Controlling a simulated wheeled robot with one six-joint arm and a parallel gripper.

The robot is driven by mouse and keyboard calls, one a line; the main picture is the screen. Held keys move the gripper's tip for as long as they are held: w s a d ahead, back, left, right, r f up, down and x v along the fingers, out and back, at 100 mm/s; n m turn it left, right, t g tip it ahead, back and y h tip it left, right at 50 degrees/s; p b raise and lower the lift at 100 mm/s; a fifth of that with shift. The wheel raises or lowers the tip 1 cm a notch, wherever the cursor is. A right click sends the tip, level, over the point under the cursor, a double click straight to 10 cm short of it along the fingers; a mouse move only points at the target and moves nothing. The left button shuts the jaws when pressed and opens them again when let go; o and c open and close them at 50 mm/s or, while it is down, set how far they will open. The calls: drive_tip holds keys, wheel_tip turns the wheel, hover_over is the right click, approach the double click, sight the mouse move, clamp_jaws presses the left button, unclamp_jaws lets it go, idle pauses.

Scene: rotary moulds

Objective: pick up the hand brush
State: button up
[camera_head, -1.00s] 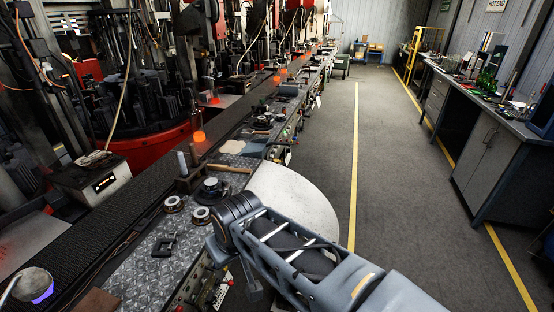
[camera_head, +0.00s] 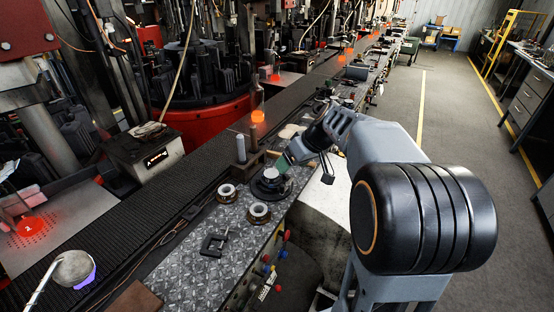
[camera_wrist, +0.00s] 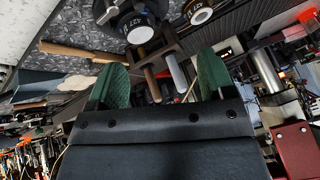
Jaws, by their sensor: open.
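A light wooden handle (camera_wrist: 68,49), which looks like the hand brush's, lies on the metal plate in the wrist view, at the upper left. I cannot make out its bristles. In the head view, my forearm and gripper hide most of that spot. My gripper (camera_wrist: 160,80) is open, its two green fingers apart with nothing held between them. In the head view one green finger of my gripper (camera_head: 283,165) shows above the bench, beside a round black gauge-like part (camera_head: 270,183).
Two ring-shaped parts (camera_head: 259,212) and a black clamp (camera_head: 214,245) lie on the diamond-plate bench (camera_head: 190,262). Upright pegs (camera_head: 241,150) stand behind the round part. The dark conveyor (camera_head: 140,222) runs along the left. The aisle floor (camera_head: 450,110) on the right is clear.

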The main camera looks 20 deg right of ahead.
drive_tip(key=w+d+f+n+t+y+b, duration=0.2)
drive_tip(key=w+d+f, duration=0.2)
drive_tip(key=w+d, duration=0.35)
drive_tip(key=w+d+f+n+t+y+b, duration=0.1)
drive_tip(key=w+d+f+n+t+y, duration=0.2)
drive_tip(key=w+d, duration=0.45)
drive_tip(key=shift+m+h, duration=0.3)
drive_tip(key=shift+h, duration=0.5)
drive_tip(key=w+f, duration=0.1)
drive_tip(key=w+a+f, duration=0.1)
drive_tip(key=f, duration=0.1)
drive_tip(key=w+a+f+p, duration=0.1)
drive_tip(key=shift+f, duration=0.35)
drive_tip(key=shift+p+x, duration=1.2)
drive_tip(key=shift+x, duration=2.15)
clamp_jaws()
